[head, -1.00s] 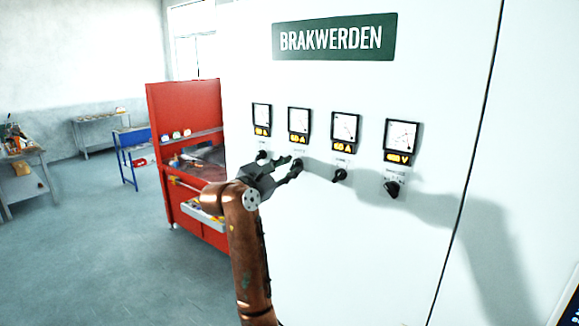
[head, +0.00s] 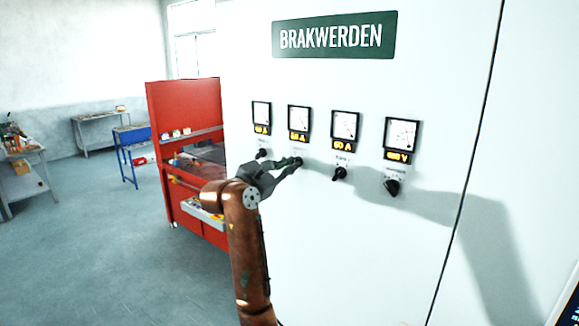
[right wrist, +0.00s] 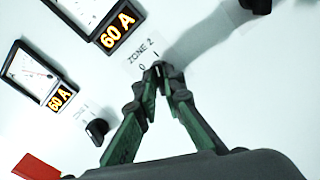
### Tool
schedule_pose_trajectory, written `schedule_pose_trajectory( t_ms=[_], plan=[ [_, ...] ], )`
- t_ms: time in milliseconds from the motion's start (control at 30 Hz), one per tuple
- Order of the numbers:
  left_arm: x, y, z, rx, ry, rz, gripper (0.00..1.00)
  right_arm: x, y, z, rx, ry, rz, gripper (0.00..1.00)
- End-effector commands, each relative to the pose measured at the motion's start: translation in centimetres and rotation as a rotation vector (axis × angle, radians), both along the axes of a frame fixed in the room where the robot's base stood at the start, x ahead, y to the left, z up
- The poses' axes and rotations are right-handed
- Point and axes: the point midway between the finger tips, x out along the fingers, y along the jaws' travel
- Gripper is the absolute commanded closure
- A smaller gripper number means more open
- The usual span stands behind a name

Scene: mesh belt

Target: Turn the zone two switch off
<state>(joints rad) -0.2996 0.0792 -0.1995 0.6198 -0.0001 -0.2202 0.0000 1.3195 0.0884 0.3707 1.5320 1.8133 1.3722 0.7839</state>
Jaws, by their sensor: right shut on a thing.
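The zone two switch (right wrist: 159,66) is a small dark rotary knob on the white panel. It sits under a printed "ZONE 2" label (right wrist: 140,55) with 0 and 1 marks, below the second meter from the left. My right gripper (right wrist: 160,72) is shut on this knob with its fingertips, which hide most of it, so its pointing direction is hard to tell. In the head view my right gripper (head: 296,162) reaches up to the panel from the lower left. My left gripper is not in view.
Several meters with lit orange displays line the panel. Other dark knobs sit nearby: one to the left (head: 261,153), one to the right (head: 339,173) and one farther right (head: 392,187). A red workbench (head: 185,110) stands left of the panel.

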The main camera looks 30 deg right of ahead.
Motion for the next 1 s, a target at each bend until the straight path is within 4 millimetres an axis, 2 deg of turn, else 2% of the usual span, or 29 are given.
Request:
schedule_pose_trajectory(
  t_ms=[267,1000],
  plan=[
    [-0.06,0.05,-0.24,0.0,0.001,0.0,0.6,0.13,0.18,0.01,-0.064,0.156,0.004,1.0],
    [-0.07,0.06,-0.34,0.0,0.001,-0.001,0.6,0.39,0.27,0.17,-0.318,0.761,0.002,1.0]
  ],
)
